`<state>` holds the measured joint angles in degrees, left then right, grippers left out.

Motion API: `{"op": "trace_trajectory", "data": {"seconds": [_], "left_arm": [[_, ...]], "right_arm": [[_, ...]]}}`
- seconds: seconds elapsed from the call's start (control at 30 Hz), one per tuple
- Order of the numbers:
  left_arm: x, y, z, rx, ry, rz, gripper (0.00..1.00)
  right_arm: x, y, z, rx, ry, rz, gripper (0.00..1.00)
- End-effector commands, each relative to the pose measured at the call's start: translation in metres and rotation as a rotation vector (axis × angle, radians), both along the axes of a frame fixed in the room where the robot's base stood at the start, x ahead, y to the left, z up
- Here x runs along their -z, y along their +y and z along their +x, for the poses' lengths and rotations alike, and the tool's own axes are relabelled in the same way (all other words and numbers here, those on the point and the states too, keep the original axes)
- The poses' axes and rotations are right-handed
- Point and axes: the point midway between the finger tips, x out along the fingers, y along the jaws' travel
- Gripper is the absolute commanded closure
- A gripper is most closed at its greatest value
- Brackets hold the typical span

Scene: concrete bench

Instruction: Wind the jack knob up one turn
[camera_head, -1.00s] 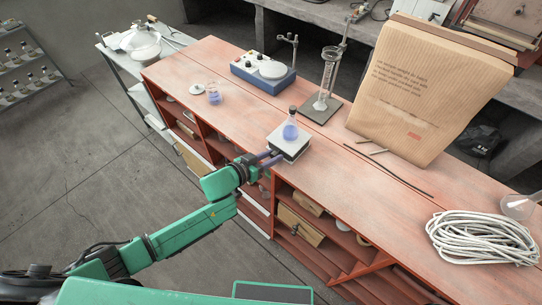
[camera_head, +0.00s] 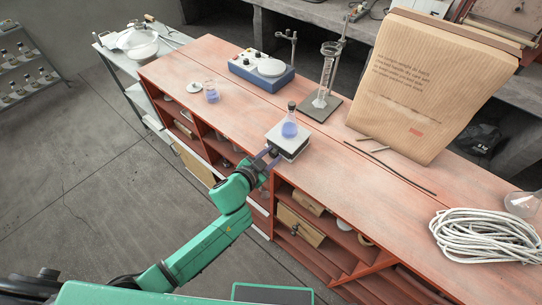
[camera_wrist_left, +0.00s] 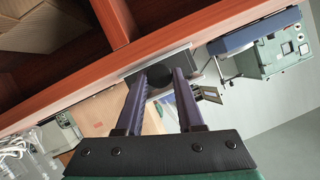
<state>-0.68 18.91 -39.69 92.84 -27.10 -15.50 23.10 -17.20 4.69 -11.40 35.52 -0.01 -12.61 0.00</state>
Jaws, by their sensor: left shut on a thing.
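The lab jack (camera_head: 291,146) with a pale square top stands at the front edge of the red bench. A stoppered flask of blue liquid (camera_head: 289,129) stands upright on it. My left gripper (camera_head: 269,156) reaches the jack's front side from the left. In the left wrist view, the fingers of this gripper (camera_wrist_left: 160,78) are shut on the round black jack knob (camera_wrist_left: 155,75), below the edge of the grey jack plate (camera_wrist_left: 152,60). The knob is mostly hidden in the head view. My right gripper is not in view.
A measuring cylinder (camera_head: 326,75) stands behind the jack. A large paper sack (camera_head: 425,85) and a coil of white rope (camera_head: 482,237) are to the right.

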Motion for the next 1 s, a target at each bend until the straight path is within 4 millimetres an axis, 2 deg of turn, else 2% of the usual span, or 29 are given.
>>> {"op": "trace_trajectory", "data": {"seconds": [0.37,0.4,0.43,0.47,0.83,1.0], "left_arm": [[-0.001,-0.001,0.000,0.001,-0.005,0.003,1.00],[-0.001,-0.001,0.000,0.001,-0.005,0.003,0.52],[-0.001,0.000,0.000,0.001,-0.005,0.003,0.40],[-0.001,0.000,0.000,0.001,-0.005,0.003,0.33],[-0.001,0.001,-0.003,0.000,-0.003,0.003,0.33],[-0.008,0.011,-0.022,0.001,-0.001,0.005,0.33]], "right_arm": [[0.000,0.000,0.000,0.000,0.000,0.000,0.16],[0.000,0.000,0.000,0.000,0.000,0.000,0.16],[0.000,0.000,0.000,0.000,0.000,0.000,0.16],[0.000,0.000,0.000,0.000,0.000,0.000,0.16],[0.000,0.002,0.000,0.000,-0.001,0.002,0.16],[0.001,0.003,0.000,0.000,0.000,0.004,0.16]]}}
